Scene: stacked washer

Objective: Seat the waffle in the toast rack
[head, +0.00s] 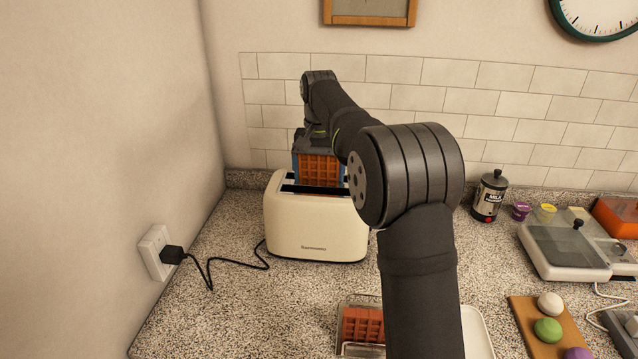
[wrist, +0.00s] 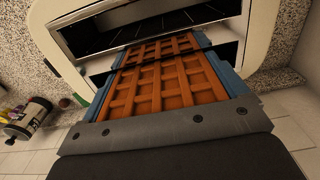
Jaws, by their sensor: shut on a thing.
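An orange-brown waffle (head: 320,168) is upright between the blue fingers of my gripper (head: 320,172), which is shut on it. In the wrist view the waffle (wrist: 162,90) fills the space between the fingers. Its far end meets the slotted top of a cream toaster (head: 315,228), at the rear slot in the head view. I cannot tell how deep it is in the slot. The toaster (wrist: 62,28) shows two dark slots in the wrist view. No separate toast rack is clearly seen. My arm hides the toaster's right end in the head view.
Another waffle (head: 362,325) lies in a clear tray (head: 345,349) at the front. A cord runs from the toaster to a wall outlet (head: 155,250).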

